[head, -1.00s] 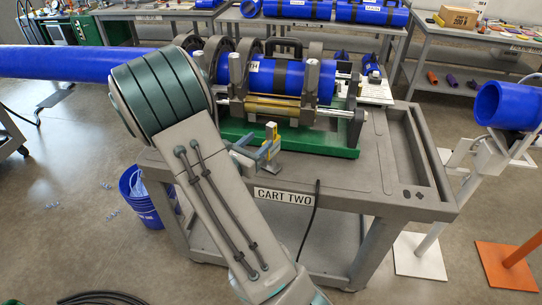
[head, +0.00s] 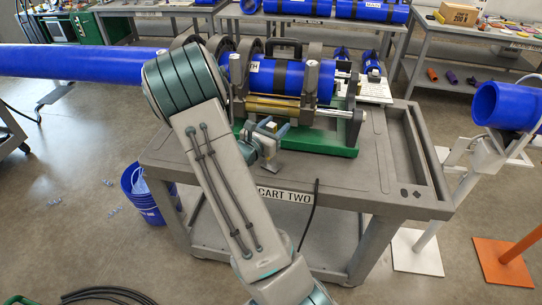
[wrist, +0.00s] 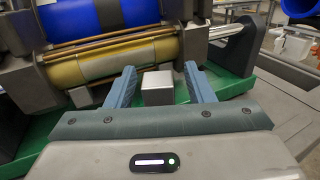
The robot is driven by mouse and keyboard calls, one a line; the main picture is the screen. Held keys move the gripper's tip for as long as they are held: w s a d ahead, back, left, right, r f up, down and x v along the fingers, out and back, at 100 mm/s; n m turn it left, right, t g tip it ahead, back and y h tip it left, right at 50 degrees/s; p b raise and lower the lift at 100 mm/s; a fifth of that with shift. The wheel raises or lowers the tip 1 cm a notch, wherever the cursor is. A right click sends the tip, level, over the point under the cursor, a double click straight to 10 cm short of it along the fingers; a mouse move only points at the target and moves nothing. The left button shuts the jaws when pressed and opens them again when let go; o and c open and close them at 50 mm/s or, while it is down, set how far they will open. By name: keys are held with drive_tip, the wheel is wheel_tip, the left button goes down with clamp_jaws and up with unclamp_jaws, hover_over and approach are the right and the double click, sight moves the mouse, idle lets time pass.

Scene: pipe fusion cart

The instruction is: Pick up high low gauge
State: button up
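A small grey upright block (wrist: 157,88), which I take to be the high low gauge, stands at the front of the green machine base. My gripper (wrist: 160,70) is open, with one blue finger on each side of the block. In the wrist view a narrow gap shows on the left of the block and a wider one on the right. In the head view my gripper (head: 270,129) is at the block above the cart top, and my wrist and fingers partly hide the block. Its lower part is hidden in the wrist view.
The fusion machine with its blue pipe (head: 291,82) and brass-coloured bar (head: 273,107) is just behind the block. The cart top (head: 355,172) is clear to the right. A long blue pipe (head: 80,62) enters from the left. A blue pipe on a stand (head: 503,106) is at right.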

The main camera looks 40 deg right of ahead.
clamp_jaws()
drive_tip(key=shift+r, duration=0.15)
drive_tip(key=shift+r, duration=0.45)
drive_tip(key=r, duration=0.3)
drive_tip(key=shift+s+d+r+b, duration=0.2)
drive_tip(key=shift+s+b, duration=0.1)
drive_tip(key=shift+b, duration=0.1)
drive_tip(key=s+d+r+b, duration=0.1)
drive_tip(key=s+d+r, duration=0.3)
drive_tip(key=s, duration=0.5)
wheel_tip(320, 180, up, 2)
drive_tip(key=shift+s+d+r, duration=0.25)
drive_tip(key=shift+s+d, duration=0.15)
drive_tip(key=c, duration=0.8)
unclamp_jaws()
drive_tip(key=shift+c, duration=0.7)
